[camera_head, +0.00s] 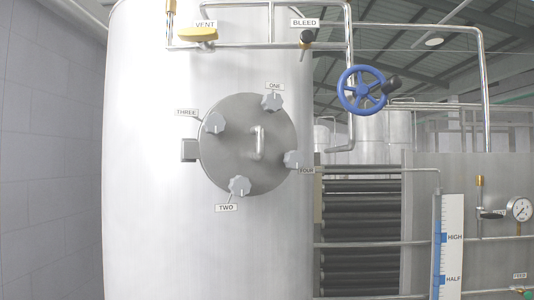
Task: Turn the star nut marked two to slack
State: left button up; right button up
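The star nut marked two (240,186) is a grey lobed knob at the lower edge of the round grey hatch (230,160) on the big steel tank. Its label TWO (227,208) sits just below it. Other star nuts stand around the hatch rim: one (272,101) at the top right, three (213,122) at the left and four (294,159) at the right. A bar handle (259,142) stands near the hatch middle. Neither gripper shows in the head view, and nothing touches the nuts.
A hinge block (190,150) is at the hatch's left. Above are pipes with a yellow VENT handle (198,34) and a BLEED valve (306,38). A blue handwheel (361,90) stands to the right. A level gauge (448,245) is at lower right. The space before the hatch looks clear.

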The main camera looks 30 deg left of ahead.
aim_at(239, 186)
jog(key=u, duration=1.25)
jog(key=i+l+u, duration=0.15)
jog(key=l+u, duration=0.2)
jog(key=l, duration=0.6)
jog(key=l+u, duration=0.4)
jog(key=l, duration=0.55)
